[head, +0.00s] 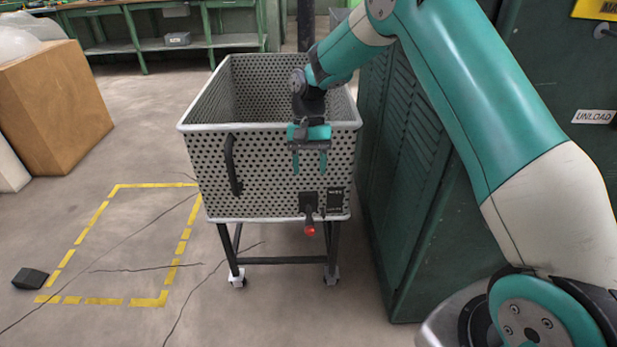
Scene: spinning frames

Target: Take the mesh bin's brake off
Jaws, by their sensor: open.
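The mesh bin (210,160) is a grey perforated box on dark legs with small casters, standing in the middle of the head view. A black vertical handle (232,165) is on the left of its front face. The brake lever (309,215) is at the lower right of that face, pointing down with a red knob (310,231) at its end. My gripper (310,170) is open and empty, fingers pointing down, in front of the bin's face and above the lever. Whether it touches the bin cannot be told.
A green cabinet (400,200) stands close to the bin's right side. A yellow dashed outline (105,300) marks clear floor at the left, with a black wedge (30,278) beside it. A cardboard box (55,105) stands farther left. A green workbench (160,40) is at the back.

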